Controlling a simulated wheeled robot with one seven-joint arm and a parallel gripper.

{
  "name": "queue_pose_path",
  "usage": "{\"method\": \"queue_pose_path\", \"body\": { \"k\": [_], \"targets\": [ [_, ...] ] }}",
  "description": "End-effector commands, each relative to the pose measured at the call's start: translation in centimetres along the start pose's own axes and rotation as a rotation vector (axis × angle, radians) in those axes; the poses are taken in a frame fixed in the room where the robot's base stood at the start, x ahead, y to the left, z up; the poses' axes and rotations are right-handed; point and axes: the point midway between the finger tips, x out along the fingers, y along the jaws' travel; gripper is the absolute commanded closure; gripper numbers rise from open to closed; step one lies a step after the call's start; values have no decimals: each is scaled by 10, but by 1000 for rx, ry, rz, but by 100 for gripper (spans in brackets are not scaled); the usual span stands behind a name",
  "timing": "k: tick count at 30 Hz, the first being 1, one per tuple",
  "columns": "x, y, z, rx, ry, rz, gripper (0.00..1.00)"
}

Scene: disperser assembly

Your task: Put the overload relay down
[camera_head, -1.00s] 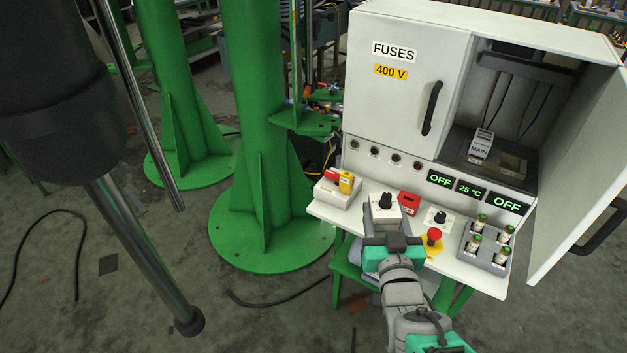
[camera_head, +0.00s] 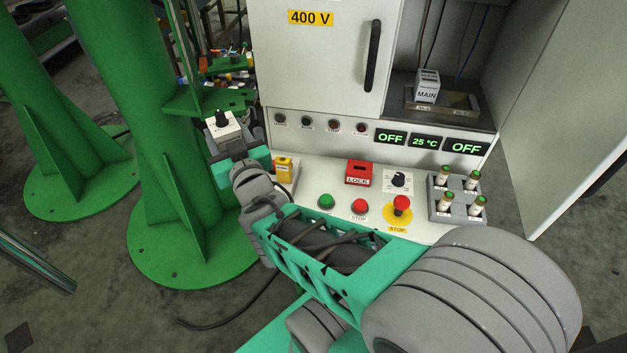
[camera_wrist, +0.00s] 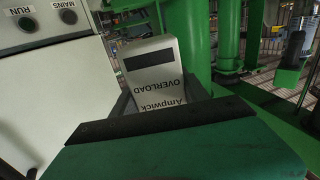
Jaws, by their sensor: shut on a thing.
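The overload relay (camera_head: 223,126) is a white box with a black knob on top. In the camera_head view it is held up left of the cabinet, in front of a green column. My gripper (camera_head: 229,146) is shut on it. In the camera_wrist view the relay (camera_wrist: 154,72) stands between the dark fingers of my gripper (camera_wrist: 162,103), with the words "Ampwick OVERLOAD" upside down. Its lower part is hidden by the fingers. I cannot see any surface touching it from below.
The cabinet's shelf (camera_head: 335,173) bears a red LOCK block (camera_head: 359,173), buttons, a dial (camera_head: 398,180) and a grey fuse holder (camera_head: 456,214). A yellow block (camera_head: 284,168) sits beside my wrist. Green columns (camera_head: 150,150) stand close on the left. The cabinet door hangs open at right.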

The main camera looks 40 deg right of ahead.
Motion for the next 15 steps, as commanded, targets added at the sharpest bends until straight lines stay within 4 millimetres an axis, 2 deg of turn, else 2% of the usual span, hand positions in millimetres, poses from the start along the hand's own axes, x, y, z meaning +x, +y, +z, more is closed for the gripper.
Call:
{"method": "queue_pose_path", "body": {
  "k": [1,3,6,12,15],
  "targets": [
    [5,16,30,2,6,54,100],
    [8,43,39,8,8,136,100],
    [9,72,42,20,17,226,100],
    [10,102,36,24,17,290,100],
    [12,121,40,28,14,297,100]
  ]
}}
